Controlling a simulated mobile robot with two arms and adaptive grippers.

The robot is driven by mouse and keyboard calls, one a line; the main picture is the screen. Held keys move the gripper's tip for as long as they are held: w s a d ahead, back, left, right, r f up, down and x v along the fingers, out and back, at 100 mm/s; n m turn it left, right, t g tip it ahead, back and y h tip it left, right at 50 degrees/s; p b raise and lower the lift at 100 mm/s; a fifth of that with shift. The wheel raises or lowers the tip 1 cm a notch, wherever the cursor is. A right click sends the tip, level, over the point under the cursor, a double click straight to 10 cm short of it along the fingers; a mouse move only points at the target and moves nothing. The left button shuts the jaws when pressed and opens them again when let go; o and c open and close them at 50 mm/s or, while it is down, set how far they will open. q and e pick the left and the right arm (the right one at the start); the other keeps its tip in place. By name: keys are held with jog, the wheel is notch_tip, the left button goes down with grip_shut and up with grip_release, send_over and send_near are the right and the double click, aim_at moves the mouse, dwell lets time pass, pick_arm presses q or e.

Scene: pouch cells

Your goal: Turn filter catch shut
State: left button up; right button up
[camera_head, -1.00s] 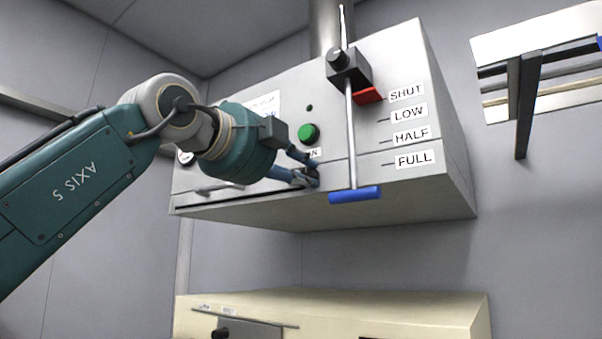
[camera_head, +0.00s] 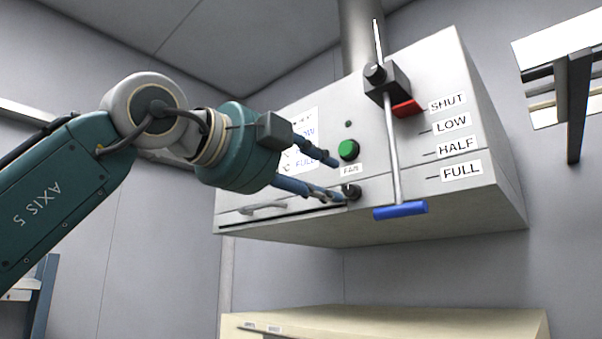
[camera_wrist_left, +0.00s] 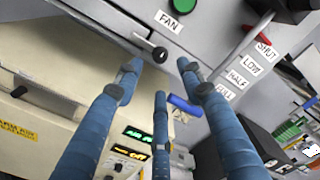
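The filter catch appears to be the small black knob (camera_head: 351,193) at the lower front edge of the grey hood (camera_head: 435,85), below the FAN label. In the left wrist view the black knob (camera_wrist_left: 160,54) has a short pale bar running from it to the upper left. My left gripper (camera_head: 342,180) has its blue fingers spread, one above and one beside the knob. In the left wrist view the left gripper (camera_wrist_left: 161,72) is open, with the knob just beyond and between the fingertips. My right gripper is not in view.
A green button (camera_head: 348,150) sits just above the upper finger. A vertical rod with a blue handle (camera_head: 400,210) hangs close right of the knob, beside the SHUT, LOW, HALF and FULL labels. A cream cabinet (camera_head: 400,325) stands below. Open air lies between hood and cabinet.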

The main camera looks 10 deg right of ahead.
pick_arm(q)
jog(key=shift+v, duration=2.3)
